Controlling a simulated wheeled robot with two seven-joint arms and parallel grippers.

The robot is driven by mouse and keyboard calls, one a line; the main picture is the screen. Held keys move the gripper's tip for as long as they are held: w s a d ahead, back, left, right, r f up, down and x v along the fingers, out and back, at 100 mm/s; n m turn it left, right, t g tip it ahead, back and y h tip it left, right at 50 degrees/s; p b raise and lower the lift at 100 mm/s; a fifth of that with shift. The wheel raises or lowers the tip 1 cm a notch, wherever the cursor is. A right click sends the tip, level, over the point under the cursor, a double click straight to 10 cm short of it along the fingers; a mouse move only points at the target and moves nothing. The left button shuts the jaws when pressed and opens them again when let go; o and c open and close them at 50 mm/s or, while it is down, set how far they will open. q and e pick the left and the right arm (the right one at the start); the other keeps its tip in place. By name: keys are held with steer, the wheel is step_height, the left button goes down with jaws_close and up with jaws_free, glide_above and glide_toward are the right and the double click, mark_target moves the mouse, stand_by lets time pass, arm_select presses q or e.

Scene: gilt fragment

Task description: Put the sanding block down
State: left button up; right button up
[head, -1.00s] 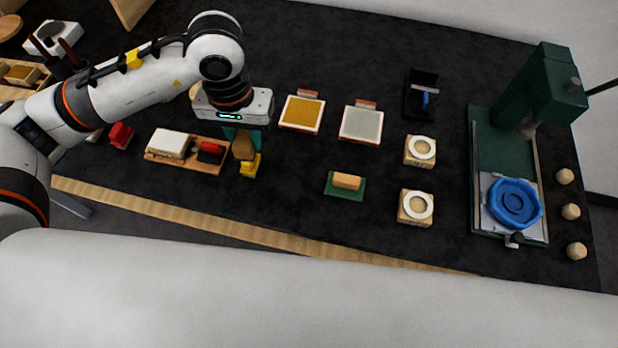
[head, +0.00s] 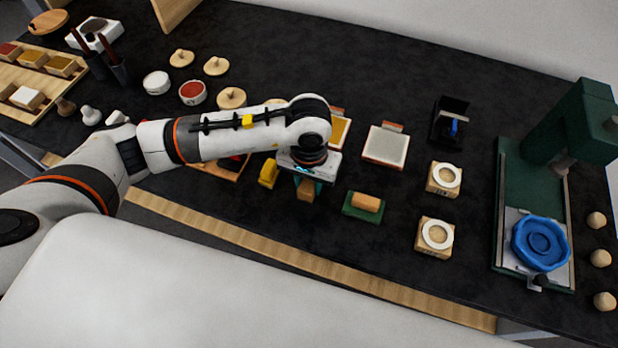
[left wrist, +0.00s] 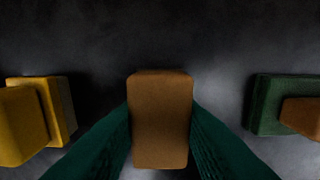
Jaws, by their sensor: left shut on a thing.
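My left gripper (head: 307,186) is shut on a brown block, which I take to be the sanding block (head: 305,194). In the left wrist view the block (left wrist: 160,120) sits between the two green fingers (left wrist: 160,135). Its underside is hidden, and I cannot tell whether it touches the table. A yellow block (head: 268,173) stands to its left and also shows in the left wrist view (left wrist: 58,105). A green-based block with a wooden top (head: 364,206) lies to its right; its green base (left wrist: 262,108) shows at the right of the wrist view. My right gripper is not in view.
Behind are a yellow pad, partly hidden by my arm, and a grey pad (head: 386,145). Two wooden blocks with white rings (head: 442,178) (head: 435,236) stand farther right, before a green press (head: 510,175) with a blue dish (head: 541,243). The dark table (head: 340,245) is clear in front.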

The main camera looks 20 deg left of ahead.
mark_target(309, 182)
arm_select(q)
steer(key=shift+f+b, duration=0.2)
steer(key=shift+b, duration=0.1)
steer(key=o, duration=0.9)
steer(key=shift+o, duration=0.2)
steer(key=shift+r, duration=0.1)
steer(key=shift+r, duration=0.3)
step_height(309, 182, up, 12)
steer(key=b, duration=0.2)
steer(key=shift+f, duration=0.15)
